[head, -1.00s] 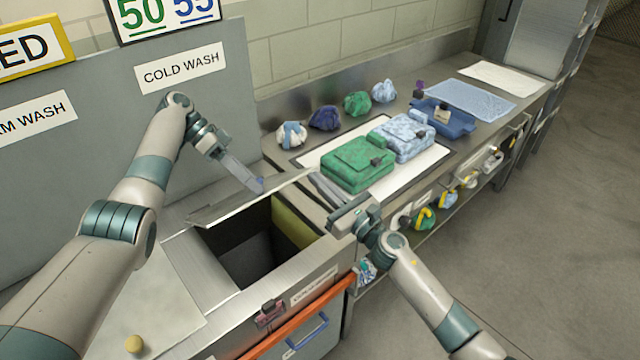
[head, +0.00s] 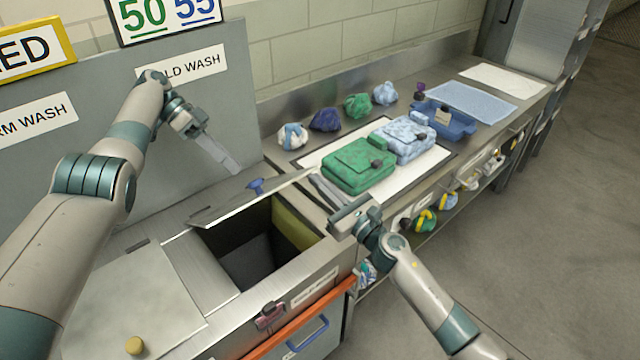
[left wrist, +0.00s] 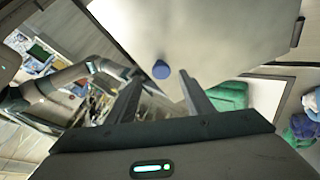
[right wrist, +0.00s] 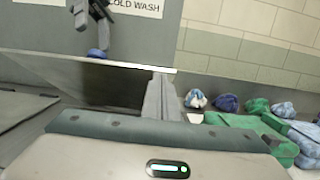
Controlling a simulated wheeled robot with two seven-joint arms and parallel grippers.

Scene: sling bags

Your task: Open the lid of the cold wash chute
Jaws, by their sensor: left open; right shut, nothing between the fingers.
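The cold wash chute's lid (head: 235,203) is a thin metal plate, raised and tilted, with the dark chute opening (head: 250,262) showing in front of it. A blue knob (head: 255,186) stands on its outer face. My left gripper (head: 234,170) is open and empty, up and behind the knob; the left wrist view shows the knob (left wrist: 161,70) beyond the open fingers, apart from them. My right gripper (head: 318,182) is shut and empty at the lid's right end; its fingers show by the lid's edge in the right wrist view (right wrist: 160,98). Whether they touch the lid is unclear.
A grey panel with a "COLD WASH" sign (head: 190,68) stands behind. The counter on the right holds green (head: 357,166) and light blue (head: 405,138) bags, several bundles and a blue tray (head: 445,122).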

